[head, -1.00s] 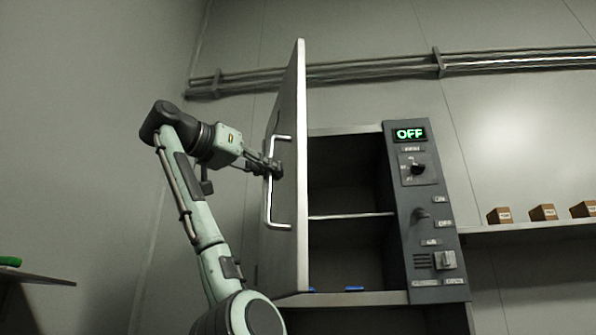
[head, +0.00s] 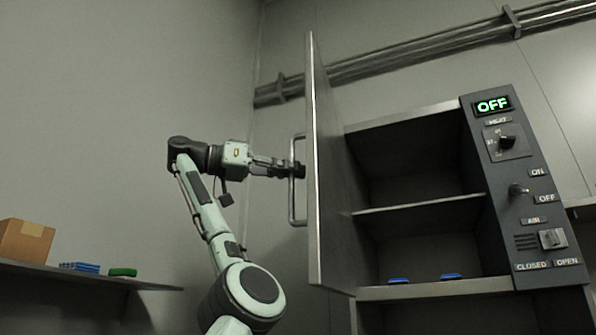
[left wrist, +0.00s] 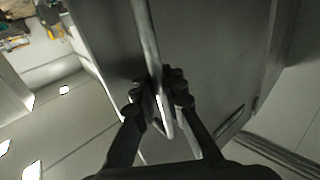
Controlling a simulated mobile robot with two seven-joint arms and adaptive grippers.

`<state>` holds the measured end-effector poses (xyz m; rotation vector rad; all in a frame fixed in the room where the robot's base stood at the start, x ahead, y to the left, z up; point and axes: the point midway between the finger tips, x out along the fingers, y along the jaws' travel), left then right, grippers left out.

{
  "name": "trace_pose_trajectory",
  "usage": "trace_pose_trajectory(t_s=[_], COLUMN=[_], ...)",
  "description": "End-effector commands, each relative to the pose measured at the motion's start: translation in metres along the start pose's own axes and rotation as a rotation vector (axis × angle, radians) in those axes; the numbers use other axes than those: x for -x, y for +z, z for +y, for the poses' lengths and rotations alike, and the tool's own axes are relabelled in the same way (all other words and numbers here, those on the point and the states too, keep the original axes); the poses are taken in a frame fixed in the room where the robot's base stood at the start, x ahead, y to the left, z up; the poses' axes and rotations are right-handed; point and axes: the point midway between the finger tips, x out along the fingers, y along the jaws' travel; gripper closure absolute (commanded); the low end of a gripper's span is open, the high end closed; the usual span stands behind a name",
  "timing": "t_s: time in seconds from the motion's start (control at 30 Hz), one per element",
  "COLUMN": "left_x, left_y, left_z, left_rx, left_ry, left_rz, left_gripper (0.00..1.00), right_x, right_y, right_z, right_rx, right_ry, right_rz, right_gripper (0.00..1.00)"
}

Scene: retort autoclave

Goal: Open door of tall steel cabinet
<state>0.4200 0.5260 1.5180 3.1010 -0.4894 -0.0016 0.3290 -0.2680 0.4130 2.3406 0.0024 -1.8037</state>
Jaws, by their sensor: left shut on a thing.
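The tall steel cabinet (head: 410,212) stands right of centre in the head view. Its door (head: 322,170) is swung wide open toward the left, seen nearly edge-on, and the shelved inside shows. A long bar handle (head: 292,205) is on the door's outer face. My left gripper (head: 298,170) is shut on the handle at its upper part. In the left wrist view the fingers (left wrist: 158,92) sit on both sides of the handle bar (left wrist: 148,45), close to the door face. My right gripper is in neither view.
A control panel (head: 525,190) with a green OFF display is at the cabinet's right. Two blue items (head: 450,276) lie on the cabinet floor. A wall shelf (head: 90,275) at left holds a cardboard box (head: 25,241), a blue item and a green item. Pipes (head: 420,48) run along the back wall.

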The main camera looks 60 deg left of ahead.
Motion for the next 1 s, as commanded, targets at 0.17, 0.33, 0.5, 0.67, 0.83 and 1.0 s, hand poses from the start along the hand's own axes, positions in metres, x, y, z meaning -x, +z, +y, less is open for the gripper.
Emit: trace_pose_trajectory(t_s=[0.17, 0.33, 0.5, 0.67, 0.83, 1.0], left_x=[0.001, 0.001, 0.0, 0.001, 0.011, 0.037], left_y=[0.001, 0.001, 0.001, 0.0, 0.0, 0.001], left_z=[0.001, 0.001, 0.0, 0.0, -0.002, -0.003], left_rx=[0.0, 0.0, 0.0, 0.0, -0.001, 0.002], left_ry=[0.002, 0.001, 0.0, -0.001, -0.007, -0.009], left_rz=[-0.004, -0.003, -0.002, -0.002, 0.001, 0.002], left_gripper=[1.0, 0.72, 0.68, 0.68, 0.68, 0.68], right_x=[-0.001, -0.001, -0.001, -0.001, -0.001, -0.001], right_y=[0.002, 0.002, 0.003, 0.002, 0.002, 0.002], right_z=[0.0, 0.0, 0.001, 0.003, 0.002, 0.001], right_rx=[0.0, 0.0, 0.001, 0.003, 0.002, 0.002], right_ry=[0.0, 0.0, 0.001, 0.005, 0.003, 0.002], right_rz=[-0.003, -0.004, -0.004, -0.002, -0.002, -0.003], right_gripper=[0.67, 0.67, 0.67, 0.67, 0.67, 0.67])
